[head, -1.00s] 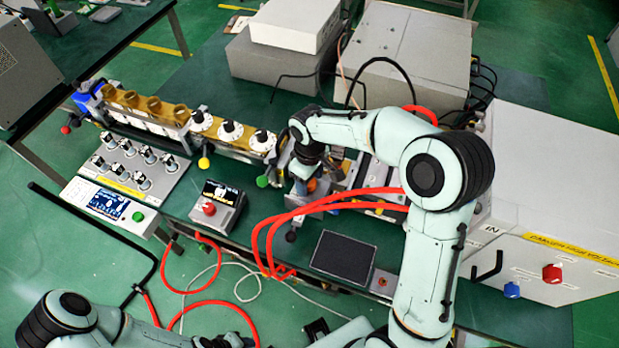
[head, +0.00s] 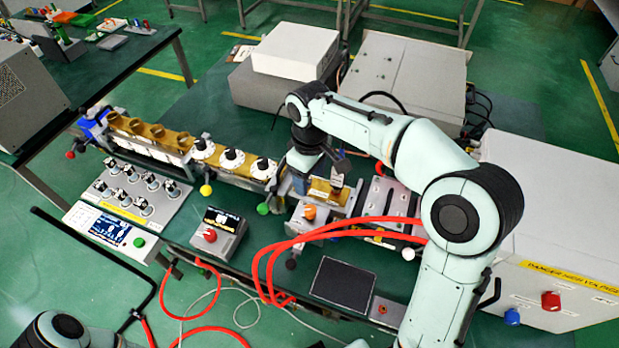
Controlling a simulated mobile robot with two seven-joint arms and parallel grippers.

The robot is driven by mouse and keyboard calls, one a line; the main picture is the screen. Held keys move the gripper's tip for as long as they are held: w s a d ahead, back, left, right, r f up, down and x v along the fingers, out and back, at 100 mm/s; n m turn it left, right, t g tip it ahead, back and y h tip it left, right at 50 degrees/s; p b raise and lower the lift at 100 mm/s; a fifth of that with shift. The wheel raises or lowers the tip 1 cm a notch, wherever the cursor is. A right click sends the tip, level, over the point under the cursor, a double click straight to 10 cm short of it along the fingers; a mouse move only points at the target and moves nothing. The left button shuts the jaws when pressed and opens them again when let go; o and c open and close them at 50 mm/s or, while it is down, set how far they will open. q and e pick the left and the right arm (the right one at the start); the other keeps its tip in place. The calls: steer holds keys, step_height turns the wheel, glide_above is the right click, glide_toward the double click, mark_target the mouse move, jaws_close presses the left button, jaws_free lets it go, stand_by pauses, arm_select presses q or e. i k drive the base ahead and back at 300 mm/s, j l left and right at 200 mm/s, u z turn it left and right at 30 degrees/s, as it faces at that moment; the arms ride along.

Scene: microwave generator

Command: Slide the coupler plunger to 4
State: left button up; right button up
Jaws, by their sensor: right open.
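A waveguide row with brass and white dial parts (head: 202,150) runs along the bench toward my right gripper. At its right end sits a brass-topped metal block (head: 328,194) with an orange knob (head: 309,212) on its front; I cannot tell which part is the coupler plunger, or its setting. My right gripper (head: 338,172) is above and behind this block, partly hidden by its own wrist. It is open, with nothing seen between its fingers. Only my left arm's joint shows at the bottom left; its gripper is out of view.
Red hoses (head: 345,229) loop in front of the block. A small display box (head: 217,232) and a dark screen (head: 343,284) stand near the front. A knob panel (head: 130,192) is at left, a large grey cabinet (head: 545,220) at right. Grey boxes (head: 400,70) stand behind.

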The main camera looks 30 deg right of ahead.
mark_target(291, 264)
steer(key=k, duration=1)
